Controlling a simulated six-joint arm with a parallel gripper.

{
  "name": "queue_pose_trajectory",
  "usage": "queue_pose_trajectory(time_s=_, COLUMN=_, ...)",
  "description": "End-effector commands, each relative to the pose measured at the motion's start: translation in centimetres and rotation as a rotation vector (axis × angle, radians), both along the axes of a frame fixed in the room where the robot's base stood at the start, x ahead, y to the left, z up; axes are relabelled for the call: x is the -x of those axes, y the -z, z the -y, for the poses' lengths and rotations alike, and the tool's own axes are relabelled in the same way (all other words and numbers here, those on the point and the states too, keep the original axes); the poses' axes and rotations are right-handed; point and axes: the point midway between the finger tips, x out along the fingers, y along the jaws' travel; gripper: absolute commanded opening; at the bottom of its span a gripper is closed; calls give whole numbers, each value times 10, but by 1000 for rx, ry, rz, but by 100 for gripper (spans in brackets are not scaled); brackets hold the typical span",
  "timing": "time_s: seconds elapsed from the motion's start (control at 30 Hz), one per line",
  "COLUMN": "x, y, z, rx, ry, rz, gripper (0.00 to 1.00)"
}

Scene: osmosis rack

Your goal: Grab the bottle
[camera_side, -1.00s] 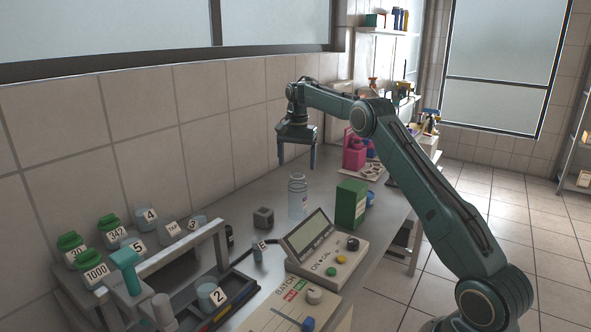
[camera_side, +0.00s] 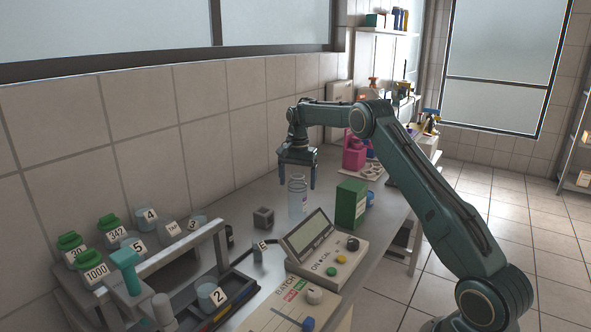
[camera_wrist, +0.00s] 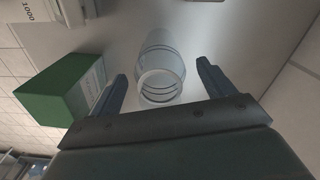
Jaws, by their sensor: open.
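The bottle (camera_side: 297,199) is clear and stands upright on the bench in the side view. The wrist view shows the same bottle (camera_wrist: 161,68) from above, its round mouth near the jaws. My gripper (camera_side: 297,184) is open and points down over the bottle's upper part. In the wrist view my gripper (camera_wrist: 160,82) has one finger on each side of the bottle's mouth, with a visible gap on both sides. The fingers appear apart from the bottle.
A green box (camera_side: 351,204) stands right of the bottle; it is left in the wrist view (camera_wrist: 62,90). A small dark cube (camera_side: 263,217) and a console with a screen (camera_side: 322,252) are nearer the camera. A pink container (camera_side: 354,152) stands behind.

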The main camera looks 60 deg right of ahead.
Motion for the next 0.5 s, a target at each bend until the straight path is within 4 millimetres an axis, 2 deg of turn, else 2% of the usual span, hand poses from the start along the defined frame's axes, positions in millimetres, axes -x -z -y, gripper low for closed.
queue_pose_trajectory(time_s=0.13, x=0, y=11, z=0, rx=-1, ry=0, rz=-1, gripper=81)
queue_pose_trajectory(time_s=0.5, x=0, y=12, z=0, rx=0, ry=0, rz=0, gripper=81)
